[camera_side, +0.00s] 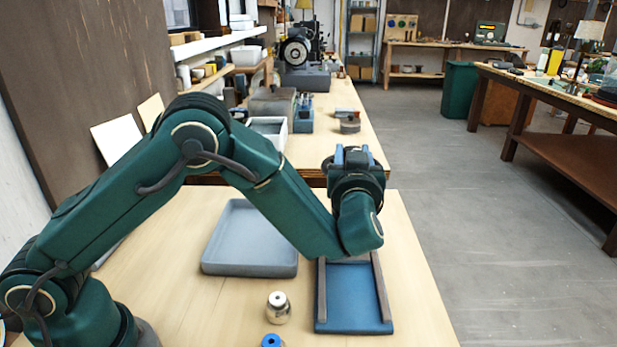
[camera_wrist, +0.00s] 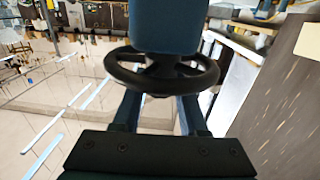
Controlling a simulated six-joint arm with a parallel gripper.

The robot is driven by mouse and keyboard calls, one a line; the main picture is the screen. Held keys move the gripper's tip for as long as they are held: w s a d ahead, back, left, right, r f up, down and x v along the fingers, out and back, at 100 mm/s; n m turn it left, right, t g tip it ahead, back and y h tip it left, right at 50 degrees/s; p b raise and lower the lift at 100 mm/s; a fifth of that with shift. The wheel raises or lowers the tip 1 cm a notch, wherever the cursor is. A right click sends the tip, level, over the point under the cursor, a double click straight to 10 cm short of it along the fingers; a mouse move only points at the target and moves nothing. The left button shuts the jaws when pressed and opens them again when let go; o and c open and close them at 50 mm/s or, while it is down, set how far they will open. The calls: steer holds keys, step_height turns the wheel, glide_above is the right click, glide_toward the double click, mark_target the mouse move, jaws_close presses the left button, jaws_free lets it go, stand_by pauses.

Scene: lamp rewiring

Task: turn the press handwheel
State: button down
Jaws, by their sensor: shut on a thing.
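The black handwheel (camera_wrist: 118,75) crosses the upper middle of the wrist view, in front of a blue block (camera_wrist: 168,25). My gripper (camera_wrist: 162,88) has its two dark blue fingers reaching up to the wheel, one on each side of its middle, and is shut on it. The exact contact at the fingertips is hard to see. In the side view my wrist is at the right of the bench, behind a blue base plate (camera_side: 354,300) with two upright-edged brown rails. My arm hides much there, and I cannot make out the wheel clearly.
A grey tray (camera_side: 250,266) lies left of the blue base. A silver cylindrical part (camera_side: 278,308) and a blue-topped part (camera_side: 271,341) stand near the front. A white bin (camera_side: 268,129) and a blue holder (camera_side: 303,118) stand on the bench behind. Bare wood lies left of the tray.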

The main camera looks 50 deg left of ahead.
steer(key=shift+r+n+g+y, duration=0.1)
steer(key=shift+n+g+y, duration=0.9)
steer(key=shift+g+y, duration=0.15)
steer(key=shift+a+r+n+g+y, duration=0.1)
steer(key=shift+n+g+y, duration=0.15)
steer(key=shift+n+g, duration=0.1)
steer(key=shift+c, duration=2.2)
jaws_free()
steer(key=shift+v, duration=2.55)
